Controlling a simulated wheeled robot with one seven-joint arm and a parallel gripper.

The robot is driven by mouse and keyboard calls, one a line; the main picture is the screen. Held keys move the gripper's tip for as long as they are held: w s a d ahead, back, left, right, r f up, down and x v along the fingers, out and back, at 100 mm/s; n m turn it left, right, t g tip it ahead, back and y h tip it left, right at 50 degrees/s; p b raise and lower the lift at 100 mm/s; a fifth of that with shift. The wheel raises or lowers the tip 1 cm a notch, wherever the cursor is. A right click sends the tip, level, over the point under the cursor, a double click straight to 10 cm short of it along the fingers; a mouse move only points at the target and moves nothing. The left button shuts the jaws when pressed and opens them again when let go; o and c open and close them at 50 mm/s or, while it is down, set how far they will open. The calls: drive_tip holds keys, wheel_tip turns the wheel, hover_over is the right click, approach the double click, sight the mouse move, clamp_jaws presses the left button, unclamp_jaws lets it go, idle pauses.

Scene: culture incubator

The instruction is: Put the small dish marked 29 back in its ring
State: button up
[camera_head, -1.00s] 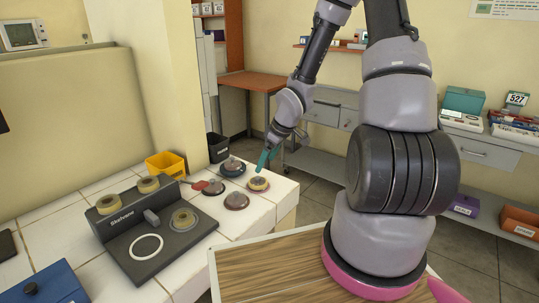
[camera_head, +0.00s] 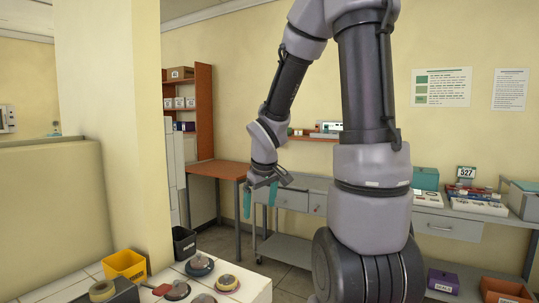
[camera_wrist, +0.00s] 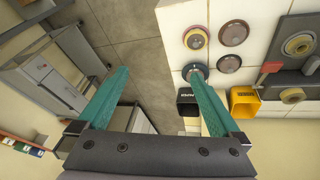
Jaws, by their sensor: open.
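No number is readable, so I cannot tell which is 29. My gripper (camera_head: 259,200), with teal fingers, is open and empty, above and beyond the counter's edge, apart from the dishes.
A yellow bin (camera_head: 125,265) and a black bin (camera_head: 184,243) are by the counter's far side. A brown table (camera_head: 217,169) and a grey trolley (camera_head: 290,215) stand beyond. A pillar (camera_head: 110,130) rises at left. Open floor lies right of the counter.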

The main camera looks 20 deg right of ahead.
drive_tip(key=s+a+r+m+t+y, duration=0.2)
drive_tip(key=s+r+m, duration=0.5)
drive_tip(key=s+r, duration=0.8)
wheel_tip(320, 180, up, 3)
drive_tip(key=shift+a+f+m+t+y, duration=0.15)
drive_tip(key=shift+a+m+t+y, duration=0.25)
drive_tip(key=shift+a, duration=0.3)
idle(0.9)
